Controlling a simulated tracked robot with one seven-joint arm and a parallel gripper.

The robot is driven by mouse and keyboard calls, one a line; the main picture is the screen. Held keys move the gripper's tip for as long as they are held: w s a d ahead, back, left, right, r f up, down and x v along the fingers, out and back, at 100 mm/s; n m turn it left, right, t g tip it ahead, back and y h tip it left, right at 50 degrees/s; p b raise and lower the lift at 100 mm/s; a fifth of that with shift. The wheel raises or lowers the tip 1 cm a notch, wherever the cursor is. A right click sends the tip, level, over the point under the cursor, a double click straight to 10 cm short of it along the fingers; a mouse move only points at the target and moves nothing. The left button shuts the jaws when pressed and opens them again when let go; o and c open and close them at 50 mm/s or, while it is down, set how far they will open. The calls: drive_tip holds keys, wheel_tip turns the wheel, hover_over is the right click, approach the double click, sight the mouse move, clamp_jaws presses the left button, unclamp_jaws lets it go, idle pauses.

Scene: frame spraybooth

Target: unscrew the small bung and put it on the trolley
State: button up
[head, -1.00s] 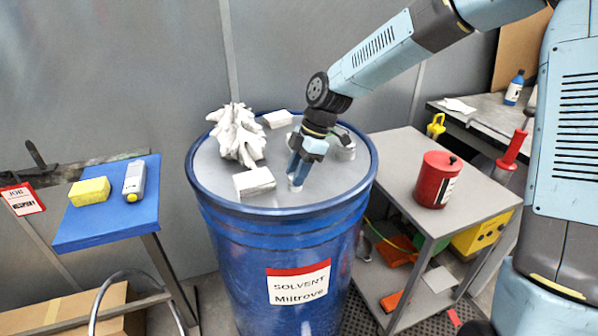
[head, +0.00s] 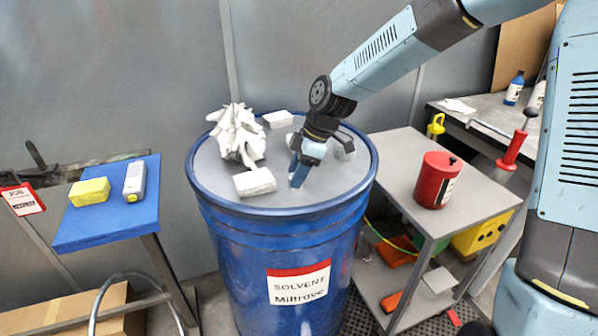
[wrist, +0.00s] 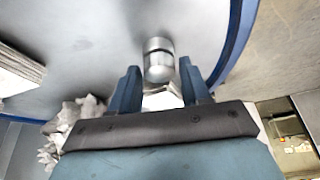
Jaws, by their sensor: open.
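The small bung (wrist: 158,60) is a short silver cylinder on the grey drum lid, seen in the wrist view. My gripper (wrist: 159,72) is open, with one blue finger on each side of the near part of the bung and visible gaps. In the head view my gripper (head: 297,182) points down at the lid of the blue solvent drum (head: 230,235), and its fingers hide the bung. I cannot tell whether the bung is still threaded in. The grey trolley (head: 395,150) stands right of the drum.
A red can (head: 437,180) stands on the trolley top, with bare room to its left. A crumpled white rag (head: 237,135), white blocks (head: 254,182) and a grey fitting (head: 344,147) are on the lid. A blue stand (head: 100,222) is at left.

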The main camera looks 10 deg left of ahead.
drive_tip(key=m+t, duration=0.1)
drive_tip(key=m, duration=0.2)
drive_tip(key=m+t, duration=0.1)
drive_tip(key=m, duration=0.2)
drive_tip(key=shift+s, duration=0.2)
drive_tip(key=shift+s+m+t+h, duration=0.15)
drive_tip(key=shift+m+t, duration=0.3)
drive_tip(key=shift+m, duration=0.65)
drive_tip(key=shift+w+m+t+h, duration=0.15)
drive_tip(key=shift+m+t, duration=0.3)
drive_tip(key=shift+m, duration=0.65)
drive_tip(key=shift+s+a+m, duration=0.1)
drive_tip(key=shift+s+m, duration=0.05)
drive_tip(key=shift+m, duration=0.15)
drive_tip(key=shift+m+t, duration=0.3)
drive_tip(key=shift+m, duration=0.4)
drive_tip(key=shift+m+t+h, duration=0.4)
drive_tip(key=shift+m+h, duration=0.2)
drive_tip(key=shift+m, duration=0.7)
drive_tip(key=shift+a, duration=0.1)
drive_tip(key=shift+a+m+h, duration=0.1)
drive_tip(key=shift+m+h, duration=0.5)
drive_tip(key=shift+m, duration=1)
drive_tip(key=shift+m+h, duration=0.6)
drive_tip(key=shift+m, duration=0.95)
drive_tip(key=shift+m+h, duration=0.6)
drive_tip(key=shift+m, duration=0.95)
